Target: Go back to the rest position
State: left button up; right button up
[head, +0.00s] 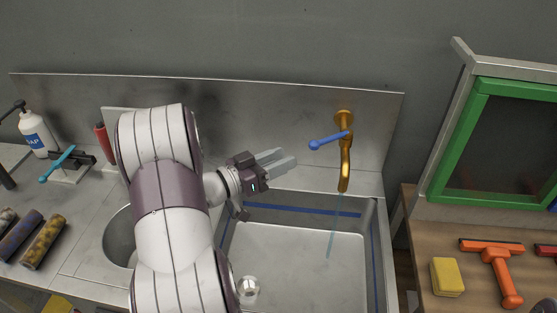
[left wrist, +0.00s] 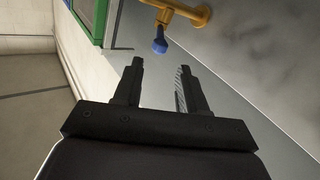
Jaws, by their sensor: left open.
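My left gripper (head: 275,163) is open and empty above the back left part of the sink (head: 378,245). In the left wrist view its two fingers (left wrist: 160,80) stand apart with nothing between them. The brass tap (head: 344,165) with a blue lever (head: 329,141) is on the back wall to the right of the gripper, apart from it. A thin stream of water runs from the tap into the sink. In the left wrist view the blue lever (left wrist: 160,43) lies beyond the fingertips. My left arm hides part of the counter and the round basin. My right gripper is not in view.
A soap bottle (head: 35,134), a fixture with a light-blue lever (head: 58,163) and several dark rolls (head: 43,242) are on the left counter. A yellow sponge (head: 447,277) and an orange squeegee (head: 496,268) lie on the wooden table right, before a green-framed panel (head: 451,130).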

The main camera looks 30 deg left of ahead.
pick_arm(q)
jog(key=a+f+n+g+y, duration=0.3)
jog(key=a+f+y, duration=0.4)
jog(key=f, duration=0.1)
jog(key=s+f+n+g+y, duration=0.2)
jog(key=s+f+g+y, duration=0.1)
jog(key=s+f+g, duration=0.3)
jog(key=s+d+r+m+g+h, duration=0.1)
jog(key=s+d+g, duration=0.2)
jog(key=d, duration=0.7)
jog(key=s+d+r+m+g+h, duration=0.1)
jog(key=s+d+r+g, duration=0.1)
jog(key=d, duration=0.9)
jog(key=shift+s+r+m+g+h, duration=0.3)
jog(key=shift+s+m+g, duration=0.15)
jog(key=shift+s, duration=0.55)
